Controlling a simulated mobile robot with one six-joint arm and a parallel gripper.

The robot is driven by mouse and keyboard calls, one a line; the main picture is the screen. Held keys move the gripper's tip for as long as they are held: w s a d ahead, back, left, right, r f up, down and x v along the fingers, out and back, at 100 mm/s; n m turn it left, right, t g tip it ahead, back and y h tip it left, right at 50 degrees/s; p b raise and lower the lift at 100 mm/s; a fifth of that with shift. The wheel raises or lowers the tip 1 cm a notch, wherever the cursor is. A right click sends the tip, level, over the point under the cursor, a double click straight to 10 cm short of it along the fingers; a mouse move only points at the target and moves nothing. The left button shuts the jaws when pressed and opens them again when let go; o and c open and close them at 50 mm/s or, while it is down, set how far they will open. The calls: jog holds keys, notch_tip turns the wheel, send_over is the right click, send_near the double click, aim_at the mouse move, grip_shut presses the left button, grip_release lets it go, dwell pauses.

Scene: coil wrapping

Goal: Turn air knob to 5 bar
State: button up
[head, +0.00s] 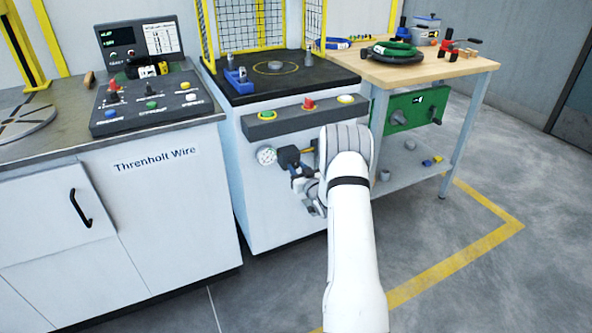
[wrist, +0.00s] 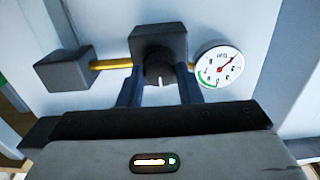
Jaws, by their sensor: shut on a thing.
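The black air knob (wrist: 158,76) sits below a dark regulator block (wrist: 158,42), with a pale mark on its front pointing down in the wrist view. My gripper (wrist: 158,84) is shut on the knob, one dark finger on each side. The round white gauge (wrist: 218,68) is right of the knob; its red needle points up and right, and its numbers are too small to read. In the head view the gauge (head: 266,155) and the block (head: 288,156) show on the white cabinet front, with my gripper (head: 301,178) against them. The knob is hidden there.
A brass pipe (wrist: 112,64) joins the block to a dark box (wrist: 64,70). Above is a grey button bar (head: 304,117) with several buttons. A wooden workbench (head: 450,68) stands to the right, a control counter (head: 60,135) to the left. The floor in front is clear.

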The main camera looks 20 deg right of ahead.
jog(key=shift+a+m+b, duration=0.1)
jog(key=shift+m+b, duration=0.3)
jog(key=shift+m, duration=1)
jog(key=m, duration=0.3)
jog(key=shift+m, duration=0.3)
jog(key=m, duration=0.3)
jog(key=shift+r+m, duration=0.1)
jog(key=shift+m, duration=0.2)
jog(key=m, duration=0.3)
jog(key=shift+m, duration=0.3)
jog(key=m+p, duration=0.1)
jog(key=m, duration=0.5)
jog(key=shift+r, duration=0.1)
jog(key=m+p, duration=0.1)
jog(key=m, duration=0.5)
jog(key=shift+w+m, duration=0.1)
jog(key=shift+m, duration=0.3)
